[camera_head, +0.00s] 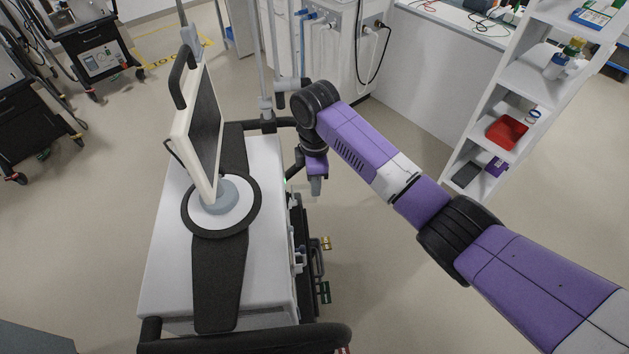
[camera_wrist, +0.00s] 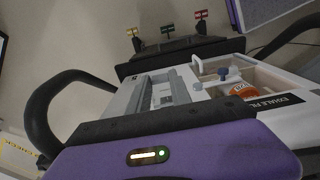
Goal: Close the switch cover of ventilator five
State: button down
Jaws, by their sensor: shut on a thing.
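The ventilator is a white cart (camera_head: 265,270) with a tilted screen (camera_head: 205,130) on a round grey stand. My gripper (camera_head: 316,188) points down by the cart's right side, near its far end. In the wrist view my gripper (camera_wrist: 162,88) reaches from the purple housing over the ventilator's side panel. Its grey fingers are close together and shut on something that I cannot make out.
An orange part (camera_wrist: 242,91) and a blue knob (camera_wrist: 223,73) sit in the panel's recess, beside a black label (camera_wrist: 273,103). A black handle (camera_head: 245,338) crosses the cart's near end. White shelves (camera_head: 525,80) stand at right. Floor between is clear.

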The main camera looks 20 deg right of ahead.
aim_at(313, 202)
jog(key=f+t+y+b, duration=0.1)
jog(key=f+y+b, duration=0.2)
jog(key=b, duration=0.4)
jog(key=f+t+y+b, duration=0.1)
jog(key=f+y+b, duration=0.2)
jog(key=y+b, duration=0.3)
jog(key=f+t+y+b, duration=0.2)
jog(key=y+b, duration=0.3)
jog(key=b, duration=0.3)
jog(key=shift+w+a+f, duration=0.1)
jog(key=shift+a+f, duration=0.15)
jog(key=shift+f, duration=0.35)
jog(key=y+b, duration=0.1)
jog(key=b, duration=0.2)
jog(key=a+y+b, duration=0.1)
jog(key=b, duration=0.2)
jog(key=shift+w+a+f+t+y, duration=0.1)
jog(key=shift+w+f+t+y, duration=0.1)
jog(key=shift+t+y, duration=0.15)
jog(key=shift+r+b, duration=0.1)
jog(key=shift+b, duration=0.25)
jog(key=c, duration=1.2)
grip_release()
jog(key=shift+a, duration=0.1)
jog(key=shift+o, duration=0.2)
